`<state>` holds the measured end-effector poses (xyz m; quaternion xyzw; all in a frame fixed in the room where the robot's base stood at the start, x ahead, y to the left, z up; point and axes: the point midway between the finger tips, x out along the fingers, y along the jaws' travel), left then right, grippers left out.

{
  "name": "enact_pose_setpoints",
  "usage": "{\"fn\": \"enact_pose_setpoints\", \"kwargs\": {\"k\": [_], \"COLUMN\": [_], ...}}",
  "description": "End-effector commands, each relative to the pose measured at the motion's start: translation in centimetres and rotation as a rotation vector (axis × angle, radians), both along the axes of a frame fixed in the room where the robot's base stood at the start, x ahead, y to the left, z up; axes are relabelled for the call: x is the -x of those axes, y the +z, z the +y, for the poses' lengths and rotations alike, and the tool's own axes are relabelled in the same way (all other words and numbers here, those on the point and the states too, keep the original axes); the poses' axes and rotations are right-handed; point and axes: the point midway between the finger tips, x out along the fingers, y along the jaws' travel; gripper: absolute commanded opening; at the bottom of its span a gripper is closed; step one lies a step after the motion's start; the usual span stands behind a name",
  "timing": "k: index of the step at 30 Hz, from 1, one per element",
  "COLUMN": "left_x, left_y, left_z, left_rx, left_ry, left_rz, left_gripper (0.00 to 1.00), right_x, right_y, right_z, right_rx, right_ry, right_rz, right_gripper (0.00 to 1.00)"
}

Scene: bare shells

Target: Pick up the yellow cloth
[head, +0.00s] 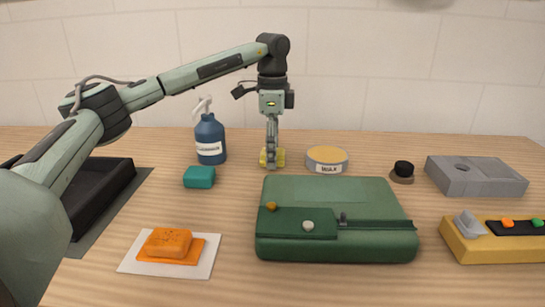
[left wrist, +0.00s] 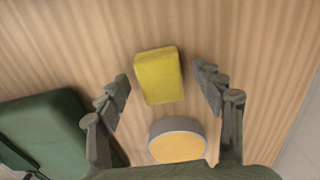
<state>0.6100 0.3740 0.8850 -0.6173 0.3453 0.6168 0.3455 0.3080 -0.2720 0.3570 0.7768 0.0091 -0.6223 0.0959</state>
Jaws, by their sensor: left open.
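The yellow cloth (head: 280,159) looks like a small folded block and lies on the wooden table, between the blue pump bottle and the wax tin. It shows whole in the left wrist view (left wrist: 158,78). My left gripper (head: 271,150) points straight down over it. In the left wrist view my open left gripper (left wrist: 163,80) has one finger on each side of the cloth, with a gap on both sides. The fingers hide part of the cloth in the head view. My right gripper is not in view.
The wax tin (head: 327,158) stands close to the cloth's right, the blue bottle (head: 210,140) to its left. A teal block (head: 199,177) and a green case (head: 330,190) lie nearer. An orange block (head: 168,243) sits front left. A grey box (head: 475,180) is far right.

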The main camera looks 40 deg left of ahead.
Motion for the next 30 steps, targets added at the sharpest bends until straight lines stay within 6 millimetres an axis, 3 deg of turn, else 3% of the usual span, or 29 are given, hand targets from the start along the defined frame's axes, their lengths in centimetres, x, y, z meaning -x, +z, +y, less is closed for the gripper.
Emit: {"fn": "enact_pose_setpoints", "kwargs": {"k": [2, 14, 23, 30], "left_x": [0.0, 0.0, 0.0, -0.1], "left_y": [0.0, 0.0, 0.3, 2.7], "left_z": [0.0, 0.0, 0.0, -0.1], "left_rx": [0.000, 0.000, 0.000, 0.001], "left_ry": [0.000, 0.000, 0.000, -0.001], "left_rz": [0.000, 0.000, 0.000, -0.004], "left_gripper": [0.67, 0.18, 0.18, 0.18], "right_x": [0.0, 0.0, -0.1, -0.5], "right_y": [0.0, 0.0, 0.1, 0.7], "right_z": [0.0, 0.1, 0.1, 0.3], "right_rx": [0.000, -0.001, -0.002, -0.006], "right_ry": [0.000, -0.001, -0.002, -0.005], "right_rz": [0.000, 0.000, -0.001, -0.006], "right_gripper": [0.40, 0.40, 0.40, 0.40]}}
